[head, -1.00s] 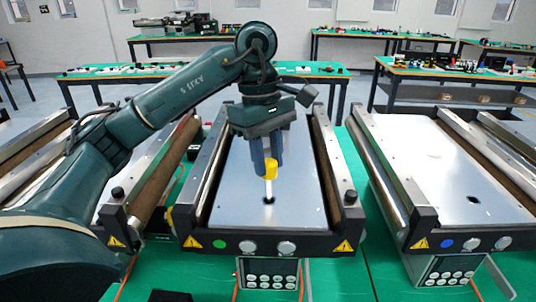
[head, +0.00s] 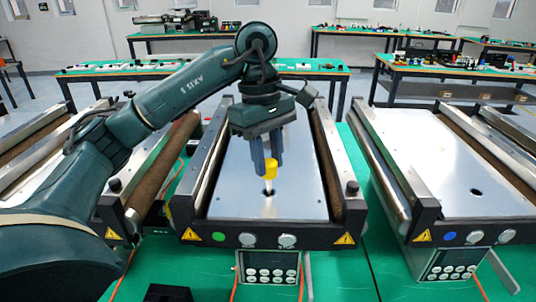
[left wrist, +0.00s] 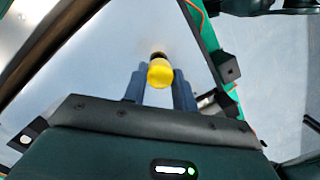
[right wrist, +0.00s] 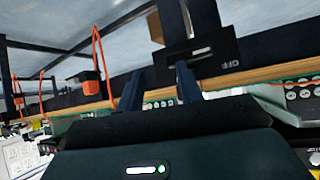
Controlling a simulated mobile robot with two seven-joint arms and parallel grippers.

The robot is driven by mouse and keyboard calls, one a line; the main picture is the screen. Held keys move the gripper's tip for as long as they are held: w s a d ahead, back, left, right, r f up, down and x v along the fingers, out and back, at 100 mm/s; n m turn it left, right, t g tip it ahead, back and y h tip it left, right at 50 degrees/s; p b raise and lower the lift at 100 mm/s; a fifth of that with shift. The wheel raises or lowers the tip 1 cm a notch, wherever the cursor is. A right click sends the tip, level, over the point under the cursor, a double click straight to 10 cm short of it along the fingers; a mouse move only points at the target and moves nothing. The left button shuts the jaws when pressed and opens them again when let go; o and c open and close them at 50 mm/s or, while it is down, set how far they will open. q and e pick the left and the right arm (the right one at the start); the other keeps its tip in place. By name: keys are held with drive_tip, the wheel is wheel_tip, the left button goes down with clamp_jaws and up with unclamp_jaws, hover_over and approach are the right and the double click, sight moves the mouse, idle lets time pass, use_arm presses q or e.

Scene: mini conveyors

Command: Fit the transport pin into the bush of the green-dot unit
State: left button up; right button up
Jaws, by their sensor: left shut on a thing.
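The transport pin has a yellow head (head: 270,169) and a pale shank pointing down. My left gripper (head: 267,166) is shut on it, fingers at either side of the head. The pin stands about upright over the dark bush hole (head: 265,192) in the green-dot unit's top plate (head: 240,205). I cannot tell whether its tip has entered the hole. The green dot (head: 218,237) is on the front panel. In the left wrist view the yellow head (left wrist: 160,73) hides the shank, and the dark hole shows just beyond it. My right gripper (right wrist: 160,88) is open and empty, only in its wrist view.
A blue-dot unit (head: 473,205) with its own hole stands to the right. Another conveyor (head: 60,150) lies left, behind my arm. Rails (head: 340,170) flank the plate. A control box (head: 270,268) sits at the front. A black switch box (right wrist: 200,55) is near my right fingers.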

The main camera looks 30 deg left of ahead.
use_arm(q)
drive_tip(key=shift+f, duration=0.25)
use_arm(e)
wheel_tip(320, 180, down, 3)
drive_tip(key=shift+s+f, duration=0.1)
drive_tip(key=shift+s, duration=0.05)
use_arm(q)
drive_tip(key=o, duration=1.7)
drive_tip(key=shift+c, duration=0.2)
drive_tip(key=shift+r+p, duration=1.6)
drive_tip(key=shift+r, duration=0.4)
wheel_tip(320, 180, up, 3)
drive_tip(key=p, duration=0.3)
drive_tip(key=shift+r, duration=0.25)
use_arm(e)
wheel_tip(320, 180, up, 6)
drive_tip(key=shift+s+d, duration=0.15)
drive_tip(key=shift+r, duration=0.2)
